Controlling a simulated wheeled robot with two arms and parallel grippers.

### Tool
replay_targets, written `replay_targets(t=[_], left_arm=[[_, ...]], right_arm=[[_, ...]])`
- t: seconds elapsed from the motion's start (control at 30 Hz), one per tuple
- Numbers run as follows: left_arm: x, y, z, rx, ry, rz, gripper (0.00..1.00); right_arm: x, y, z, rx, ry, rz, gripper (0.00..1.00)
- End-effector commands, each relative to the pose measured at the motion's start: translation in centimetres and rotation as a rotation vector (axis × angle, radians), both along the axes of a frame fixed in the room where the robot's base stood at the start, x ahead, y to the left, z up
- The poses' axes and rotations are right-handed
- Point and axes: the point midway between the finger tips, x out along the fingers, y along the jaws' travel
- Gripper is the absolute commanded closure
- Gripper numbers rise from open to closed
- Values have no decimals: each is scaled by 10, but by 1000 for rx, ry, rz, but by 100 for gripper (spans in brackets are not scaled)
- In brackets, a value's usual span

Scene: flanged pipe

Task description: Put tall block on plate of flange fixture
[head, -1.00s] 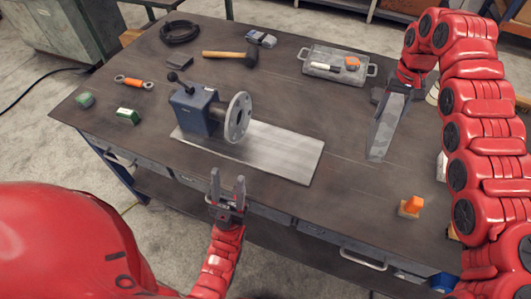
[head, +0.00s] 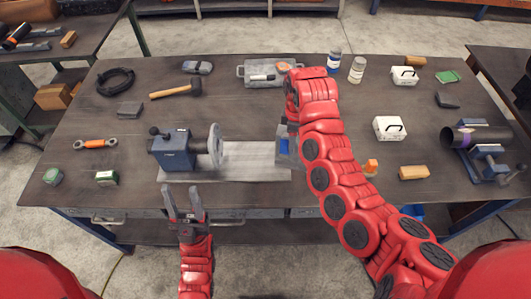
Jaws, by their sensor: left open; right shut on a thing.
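The flange fixture is a blue clamp body (head: 173,150) with a round grey flange (head: 216,146) facing right. Its flat metal plate (head: 245,163) extends to the right along the table's front. My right gripper (head: 288,138) is over the right end of the plate, shut on the tall block (head: 284,150). The block shows as a blue-grey piece, partly hidden by the gripper and arm. I cannot tell whether its lower end touches the plate. My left gripper (head: 184,204) is open and empty, in front of the table edge, below the fixture.
A hammer (head: 177,91), a grey tray (head: 258,82) and a black cable coil (head: 115,82) lie behind. White cases (head: 389,129) and a dark pipe (head: 477,137) stand right.

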Motion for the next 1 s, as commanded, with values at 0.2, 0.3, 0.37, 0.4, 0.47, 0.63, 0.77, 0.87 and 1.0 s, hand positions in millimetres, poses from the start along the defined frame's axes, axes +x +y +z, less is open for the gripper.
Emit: replay_targets(t=[0.2, 0.3, 0.37, 0.4, 0.47, 0.63, 0.77, 0.87, 1.0], left_arm=[[0, 0, 29, 0, 0, 0, 50], [0, 0, 36, 0, 0, 0, 50], [0, 0, 39, 0, 0, 0, 50], [0, 0, 40, 0, 0, 0, 50], [0, 0, 41, 0, 0, 0, 50], [0, 0, 41, 0, 0, 0, 50], [0, 0, 41, 0, 0, 0, 50], [0, 0, 41, 0, 0, 0, 50], [0, 0, 37, 0, 0, 0, 50]], right_arm=[[-35, 0, 0, 9, 3, 138, 100], [-48, -4, -3, 5, 2, 185, 100], [-54, -6, -6, 3, 3, 207, 100], [-58, -7, -7, 3, 2, 217, 100], [-60, -8, -8, -1, 2, 229, 100], [-51, -1, -9, -8, -3, 249, 100], [-33, 14, -12, -12, -3, 254, 100], [-20, 25, -13, -8, 0, 249, 100], [-9, 36, -17, -11, -3, 251, 100]])
